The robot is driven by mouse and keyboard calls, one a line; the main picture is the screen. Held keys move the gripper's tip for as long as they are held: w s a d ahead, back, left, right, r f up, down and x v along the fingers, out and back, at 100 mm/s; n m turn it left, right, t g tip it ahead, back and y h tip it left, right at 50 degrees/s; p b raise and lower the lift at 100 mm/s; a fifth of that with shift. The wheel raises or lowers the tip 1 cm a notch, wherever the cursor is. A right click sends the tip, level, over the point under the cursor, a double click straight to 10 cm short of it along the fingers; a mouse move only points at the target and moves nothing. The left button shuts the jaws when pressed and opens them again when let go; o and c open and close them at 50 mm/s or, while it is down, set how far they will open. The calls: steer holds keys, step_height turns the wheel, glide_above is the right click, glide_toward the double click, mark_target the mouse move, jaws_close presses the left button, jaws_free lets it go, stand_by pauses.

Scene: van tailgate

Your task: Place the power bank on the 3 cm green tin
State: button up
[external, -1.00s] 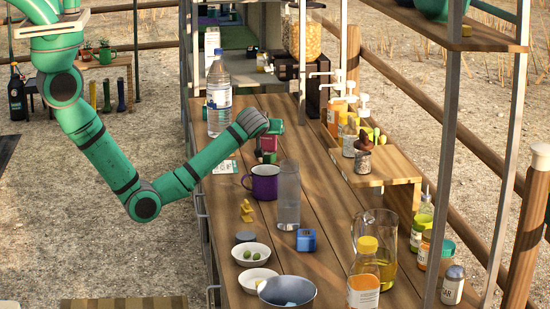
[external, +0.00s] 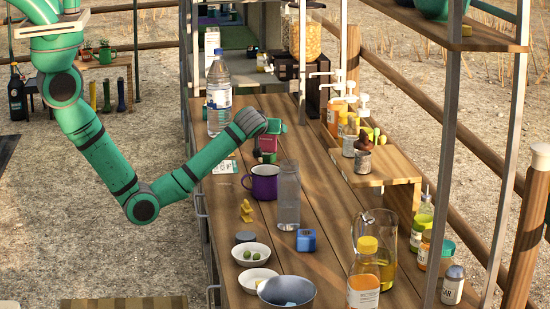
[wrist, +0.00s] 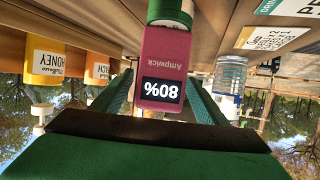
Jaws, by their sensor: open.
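The power bank (wrist: 162,65) is a magenta block marked "Ampwick" with a dark display reading 80%. The wrist view is upside down, and there the power bank's lower end meets the green tin (wrist: 170,10), which has a pale rim. They look in contact, with the power bank upright on the tin. In the external view the power bank (external: 268,144) shows just below my gripper (external: 272,128), and the tin is hard to make out. In the wrist view my gripper's green fingers (wrist: 160,104) are apart, one on each side of the power bank. Contact with its sides cannot be told.
A water bottle (external: 219,95) stands behind left of my gripper. A purple mug (external: 264,182) and a clear glass (external: 288,195) stand in front. Right is a raised wooden shelf (external: 378,177) with jars and pump bottles. A printed card (external: 224,168) lies left.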

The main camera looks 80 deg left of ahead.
steer(key=v, duration=0.9)
steer(key=shift+d+r, duration=0.15)
steer(key=shift+d, duration=0.15)
steer(key=shift+s, duration=0.15)
